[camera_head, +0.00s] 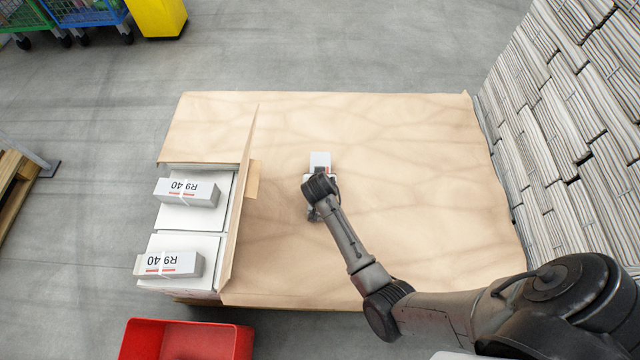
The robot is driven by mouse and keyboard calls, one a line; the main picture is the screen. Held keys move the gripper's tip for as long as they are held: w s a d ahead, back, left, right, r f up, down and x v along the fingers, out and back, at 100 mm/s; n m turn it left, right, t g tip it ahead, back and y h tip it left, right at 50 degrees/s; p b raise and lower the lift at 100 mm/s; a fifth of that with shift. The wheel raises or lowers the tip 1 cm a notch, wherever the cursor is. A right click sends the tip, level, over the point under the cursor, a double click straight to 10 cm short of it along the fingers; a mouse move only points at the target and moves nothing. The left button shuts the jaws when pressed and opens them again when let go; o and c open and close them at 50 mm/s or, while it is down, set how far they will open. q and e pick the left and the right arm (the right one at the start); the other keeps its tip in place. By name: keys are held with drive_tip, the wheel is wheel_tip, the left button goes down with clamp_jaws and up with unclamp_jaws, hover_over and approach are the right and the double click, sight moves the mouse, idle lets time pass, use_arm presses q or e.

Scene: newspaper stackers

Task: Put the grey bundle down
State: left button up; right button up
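A small light grey bundle (320,159) shows just beyond the dark wrist of my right arm, over the brown paper sheet (420,150). My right gripper (320,174) is at this bundle, pointing down over the middle of the sheet. The wrist hides the fingertips and the near part of the bundle. I cannot tell whether the fingers press on it, or whether the bundle touches the sheet. My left gripper is not in view.
Two bundles marked "R9 40" (187,192) (173,264) lie on white stacks in an open cardboard box (242,200) at the left. Stacked newspapers (560,130) wall the right side. A red crate (240,343) stands at bottom left. Most of the sheet is clear.

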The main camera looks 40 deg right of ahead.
drive_tip(key=c, duration=0.9)
drive_tip(key=shift+r, duration=0.1)
drive_tip(key=shift+c, duration=0.4)
drive_tip(key=shift+r, duration=0.1)
